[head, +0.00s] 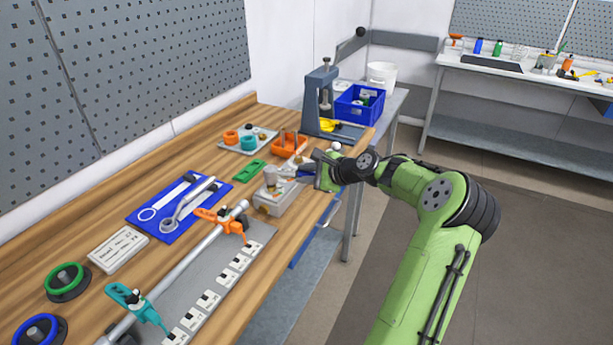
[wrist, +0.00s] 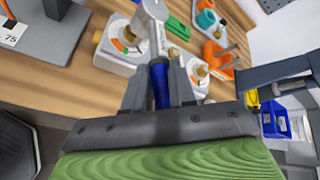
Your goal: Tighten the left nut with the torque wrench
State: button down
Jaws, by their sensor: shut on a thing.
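My gripper (head: 318,170) is shut on the blue handle of the torque wrench (wrist: 159,85), above the bench's right edge. A pale block with a dial and a brass nut (wrist: 128,35) lies just left of the shaft. A second dial block (wrist: 197,76) is to the right, partly behind a finger. In the head view the near pale block (head: 276,201) is left of my gripper. Whether the wrench head sits on a nut cannot be told.
A blue mat (head: 143,215) with a silver spanner (head: 190,200) lies to the left. Open floor (head: 330,270) lies right of the bench.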

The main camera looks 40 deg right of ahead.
jog(key=shift+r, duration=0.1)
jog(key=shift+n+p, duration=0.5)
jog(key=shift+p, duration=0.35)
jog(key=shift+s+a+y, duration=0.1)
jog(key=shift+s+y, duration=0.15)
jog(key=shift+y, duration=0.05)
dwell(0.4)
jog(key=shift+p, duration=0.65)
jog(key=shift+f+b, duration=0.4)
jog(key=shift+f, duration=0.7)
dwell(0.9)
jog(key=shift+a, duration=0.15)
jog(key=shift+s+a+m+h, duration=0.25)
jog(key=shift+a+m+h, duration=0.35)
jog(key=shift+m+h, duration=0.25)
jog(key=shift+s+a+m+h, duration=0.3)
jog(key=shift+a+m+h, duration=0.4)
jog(key=shift+h, duration=0.2)
jog(key=shift+s+a+m+h, duration=0.25)
jog(key=shift+a+m+h, duration=0.3)
jog(key=shift+m+h, duration=0.3)
